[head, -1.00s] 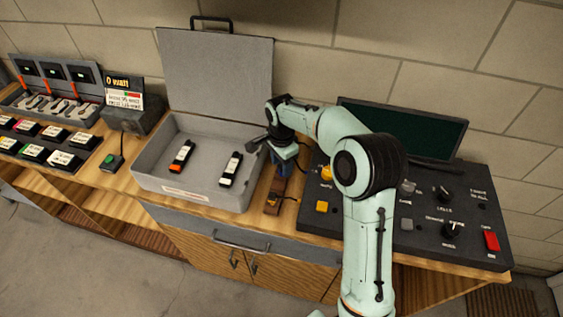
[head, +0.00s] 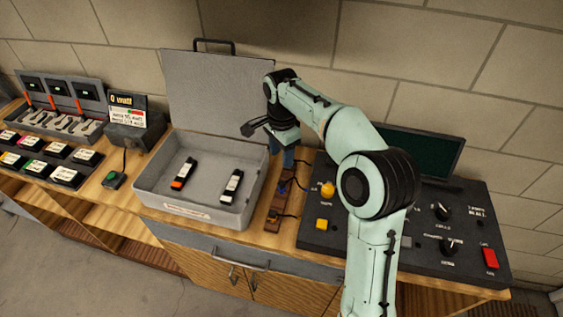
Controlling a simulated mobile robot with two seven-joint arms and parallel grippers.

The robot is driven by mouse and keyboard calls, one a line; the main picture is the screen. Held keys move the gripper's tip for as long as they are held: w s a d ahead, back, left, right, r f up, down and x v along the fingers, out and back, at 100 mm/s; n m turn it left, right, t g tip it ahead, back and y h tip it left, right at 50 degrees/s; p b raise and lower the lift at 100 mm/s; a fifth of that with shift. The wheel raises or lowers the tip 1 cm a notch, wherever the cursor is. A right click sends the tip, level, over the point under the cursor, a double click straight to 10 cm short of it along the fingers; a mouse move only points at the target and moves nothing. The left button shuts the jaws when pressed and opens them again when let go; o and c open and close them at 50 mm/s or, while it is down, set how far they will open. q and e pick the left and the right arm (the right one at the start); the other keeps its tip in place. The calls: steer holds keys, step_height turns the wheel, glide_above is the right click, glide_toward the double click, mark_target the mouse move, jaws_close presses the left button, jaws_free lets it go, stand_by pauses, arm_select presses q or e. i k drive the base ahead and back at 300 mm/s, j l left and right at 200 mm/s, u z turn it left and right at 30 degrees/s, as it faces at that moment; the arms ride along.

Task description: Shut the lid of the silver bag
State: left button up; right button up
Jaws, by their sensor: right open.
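The silver bag is an open grey case (head: 150,183) on the wooden counter, left of centre in the head view. Its lid (head: 212,95) stands upright at the back, with a black handle on its top edge. Two small dark-and-white items lie inside the case. My right gripper (head: 250,130) is open and empty, above the right rear part of the case and in front of the lid's lower right edge. Whether it touches the lid cannot be told. My left gripper is not in view.
A black control panel (head: 322,238) with knobs and buttons and a dark screen (head: 425,150) stand on the right. A brown strip with wires (head: 272,213) lies beside the case. A small display box (head: 130,132) and several labelled blocks stand on the left.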

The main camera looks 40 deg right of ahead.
mark_target(209, 93)
steer(key=k, duration=1)
